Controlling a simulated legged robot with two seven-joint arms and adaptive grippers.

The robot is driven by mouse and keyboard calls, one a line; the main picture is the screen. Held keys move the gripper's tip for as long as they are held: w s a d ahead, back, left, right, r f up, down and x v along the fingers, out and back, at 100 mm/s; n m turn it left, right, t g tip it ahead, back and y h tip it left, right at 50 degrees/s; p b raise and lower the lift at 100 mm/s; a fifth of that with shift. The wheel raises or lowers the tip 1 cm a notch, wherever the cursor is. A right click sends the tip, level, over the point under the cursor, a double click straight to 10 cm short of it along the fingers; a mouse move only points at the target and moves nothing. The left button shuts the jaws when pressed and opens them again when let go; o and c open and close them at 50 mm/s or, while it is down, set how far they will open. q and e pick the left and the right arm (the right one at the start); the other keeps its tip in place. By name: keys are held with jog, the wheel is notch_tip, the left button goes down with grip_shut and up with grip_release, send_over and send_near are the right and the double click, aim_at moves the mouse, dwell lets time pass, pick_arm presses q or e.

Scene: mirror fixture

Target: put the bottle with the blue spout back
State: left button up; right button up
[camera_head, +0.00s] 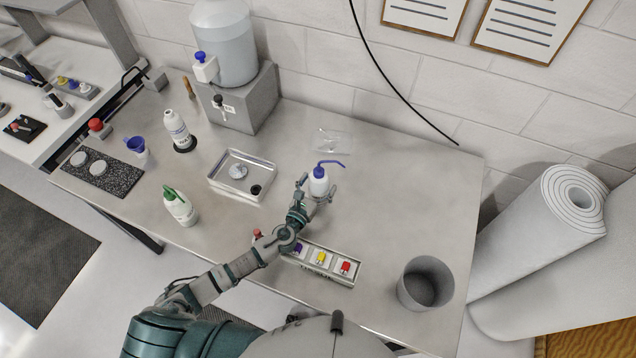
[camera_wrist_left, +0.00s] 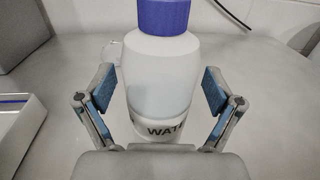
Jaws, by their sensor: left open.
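The bottle with the blue spout (camera_head: 319,182) stands upright on the metal table, right of the metal tray. In the left wrist view the white bottle (camera_wrist_left: 160,80) has a blue cap and a label partly reading "WAT"; its spout is out of that frame. My left gripper (camera_head: 318,192) is open around it, one finger on each side. In the left wrist view the fingers of the gripper (camera_wrist_left: 160,92) show gaps to the bottle's sides. My right gripper is not in view.
A metal tray (camera_head: 215,185) with small items lies to the left. A strip with coloured blocks (camera_head: 343,281) lies in front, and a grey bin (camera_head: 405,293) stands front right. A green-capped bottle (camera_head: 182,210) and a white bottle on a black base (camera_head: 177,128) stand further left.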

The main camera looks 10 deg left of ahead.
pick_arm(q)
jog(key=b+v, duration=0.1)
jog(key=v, duration=1)
jog(key=shift+s+a, duration=0.25)
jog(key=shift+s, duration=0.15)
jog(key=shift+d, duration=0.1)
